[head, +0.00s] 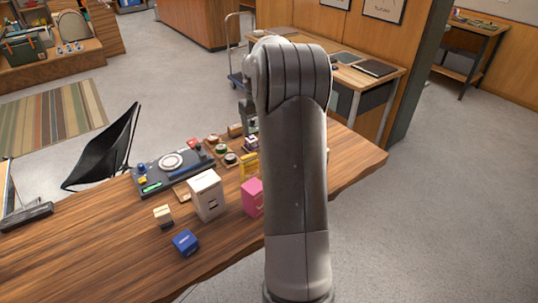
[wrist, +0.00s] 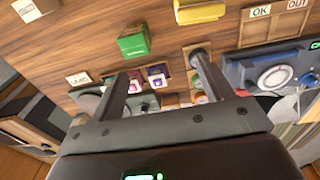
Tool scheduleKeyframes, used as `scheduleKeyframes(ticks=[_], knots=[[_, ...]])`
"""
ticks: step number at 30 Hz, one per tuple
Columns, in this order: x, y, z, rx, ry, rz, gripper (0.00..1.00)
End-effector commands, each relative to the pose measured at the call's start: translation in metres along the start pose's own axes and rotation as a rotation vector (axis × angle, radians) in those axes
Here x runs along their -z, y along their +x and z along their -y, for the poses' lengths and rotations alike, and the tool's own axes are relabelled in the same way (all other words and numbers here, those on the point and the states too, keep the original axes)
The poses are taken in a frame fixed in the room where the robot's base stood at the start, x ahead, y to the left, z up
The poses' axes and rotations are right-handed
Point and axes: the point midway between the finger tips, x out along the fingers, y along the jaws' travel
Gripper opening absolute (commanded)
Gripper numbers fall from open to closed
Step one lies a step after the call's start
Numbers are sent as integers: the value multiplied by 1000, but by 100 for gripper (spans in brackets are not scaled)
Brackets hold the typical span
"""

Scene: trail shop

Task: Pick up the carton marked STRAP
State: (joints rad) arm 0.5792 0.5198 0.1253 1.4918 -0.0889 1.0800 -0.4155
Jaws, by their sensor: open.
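I cannot read STRAP on any carton, so I cannot tell which one is meant. In the head view a tall white carton (head: 207,194), a blue carton (head: 185,242), a pink carton (head: 252,197) and a yellow carton (head: 249,166) stand on the wooden table (head: 100,245). In the wrist view a green carton (wrist: 134,43) with small white print lies beyond my gripper (wrist: 160,64). A yellow piece (wrist: 200,12) is at the top edge. My gripper is open with nothing between its fingers. My arm hides it in the head view.
A dark device with a round dial (head: 170,162) stands at the table's back; a dial device also shows in the wrist view (wrist: 277,77). A small cream block (head: 163,215) sits beside the white carton. The table's front left is clear. A black chair (head: 105,150) stands behind.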

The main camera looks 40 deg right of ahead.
Motion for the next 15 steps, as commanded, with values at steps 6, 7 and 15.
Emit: scheduleKeyframes(ticks=[6, 7, 15], knots=[[7, 48, -46, 31, 12, 35, 73], [8, 52, -49, 33, 13, 37, 73], [6, 84, -55, 41, 13, 45, 73]])
